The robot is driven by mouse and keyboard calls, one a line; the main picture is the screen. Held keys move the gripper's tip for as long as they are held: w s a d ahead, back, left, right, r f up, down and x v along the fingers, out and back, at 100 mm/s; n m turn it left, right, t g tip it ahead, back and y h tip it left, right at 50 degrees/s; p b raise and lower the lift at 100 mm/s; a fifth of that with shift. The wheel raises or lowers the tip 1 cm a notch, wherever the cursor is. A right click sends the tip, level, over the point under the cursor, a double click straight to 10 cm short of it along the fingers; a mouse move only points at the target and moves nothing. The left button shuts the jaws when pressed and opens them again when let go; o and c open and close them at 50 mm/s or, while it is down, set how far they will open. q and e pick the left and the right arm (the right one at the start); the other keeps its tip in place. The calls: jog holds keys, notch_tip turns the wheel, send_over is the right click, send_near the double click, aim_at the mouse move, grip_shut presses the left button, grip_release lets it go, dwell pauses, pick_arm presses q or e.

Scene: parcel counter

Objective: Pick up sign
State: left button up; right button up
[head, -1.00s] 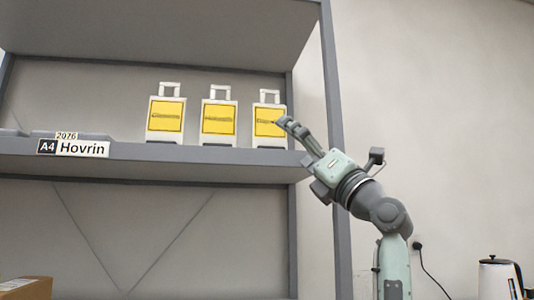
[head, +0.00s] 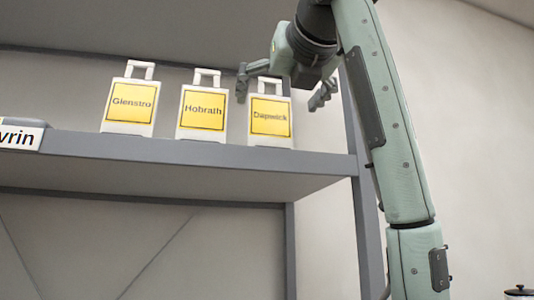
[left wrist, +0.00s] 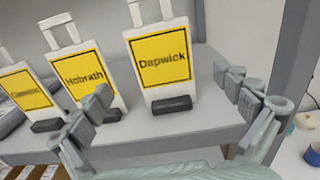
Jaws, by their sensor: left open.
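Three white signs with yellow faces and top handles stand upright in a row on the grey shelf (head: 200,168). In the head view they read Glenstro (head: 132,103), Hobrath (head: 203,108) and, rightmost, Dapwick (head: 271,119). My left gripper (head: 282,92) is open and empty at the Dapwick sign, its fingers on either side of the handle in the picture. In the left wrist view the Dapwick sign (left wrist: 163,60) appears between the spread fingers (left wrist: 168,97), with a dark foot at its base. I cannot tell whether any finger touches it. My right gripper is out of view.
The Hobrath sign (left wrist: 84,76) stands close beside the left finger in the wrist view. A shelf label ending in "vrin" (head: 18,135) is at the left. The shelf's upright post (head: 368,235) is right of the signs.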

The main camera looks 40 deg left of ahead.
aim_at(271, 120)
pick_arm(q)
jog(key=x, duration=0.4)
jog(key=p+x, duration=0.1)
jog(key=x, duration=0.2)
jog(key=shift+w+f, duration=0.15)
jog(key=shift+f, duration=0.1)
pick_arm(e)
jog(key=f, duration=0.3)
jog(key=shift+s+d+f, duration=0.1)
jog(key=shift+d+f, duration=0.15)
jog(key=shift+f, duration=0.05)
pick_arm(q)
jog(key=shift+d, duration=0.1)
jog(key=c, duration=1.8)
jog(key=shift+o, duration=0.2)
